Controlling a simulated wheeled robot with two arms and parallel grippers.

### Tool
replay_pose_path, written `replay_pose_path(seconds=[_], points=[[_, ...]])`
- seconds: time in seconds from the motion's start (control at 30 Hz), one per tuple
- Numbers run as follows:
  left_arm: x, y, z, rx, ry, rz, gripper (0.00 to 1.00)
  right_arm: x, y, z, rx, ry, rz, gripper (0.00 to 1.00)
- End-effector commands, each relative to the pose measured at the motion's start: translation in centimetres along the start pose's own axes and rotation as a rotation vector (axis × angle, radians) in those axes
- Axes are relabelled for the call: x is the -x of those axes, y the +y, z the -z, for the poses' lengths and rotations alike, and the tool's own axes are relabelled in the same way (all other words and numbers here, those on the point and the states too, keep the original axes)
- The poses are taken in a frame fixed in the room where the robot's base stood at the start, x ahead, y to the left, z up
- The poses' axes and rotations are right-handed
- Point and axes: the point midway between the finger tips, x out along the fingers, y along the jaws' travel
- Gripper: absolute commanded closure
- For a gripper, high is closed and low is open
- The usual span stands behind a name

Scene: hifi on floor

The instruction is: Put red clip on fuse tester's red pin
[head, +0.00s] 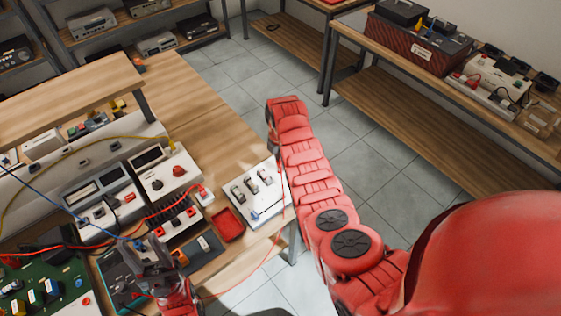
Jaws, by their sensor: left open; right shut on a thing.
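A white board (262,207) with several dark fuse-like parts lies at the bench's right edge; it may be the fuse tester, with a small blue piece near its front. I cannot make out a red pin. A thin red lead (250,270) runs from the lower left up along the board's right edge toward my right arm. I cannot make out the red clip. My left gripper (150,262) is open over the front of the bench, left of the board and apart from it. My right arm rises past the board's right side; its gripper is hidden behind the arm.
A red tray (228,224) sits left of the board. A grey unit with a red knob (179,170) stands behind it. Red, blue and yellow cables cross the bench left. A green circuit board (62,283) lies front left. Bare wood (225,145) shows behind the white board.

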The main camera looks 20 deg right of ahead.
Motion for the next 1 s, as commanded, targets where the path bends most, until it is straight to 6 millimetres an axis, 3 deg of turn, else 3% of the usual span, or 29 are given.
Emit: replay_pose_path(seconds=[1.0], points=[[0.83,0.04,-0.13,0.000,0.000,0.000,0.50,-0.90,0.04,-0.03,0.000,-0.001,-0.002,1.00]])
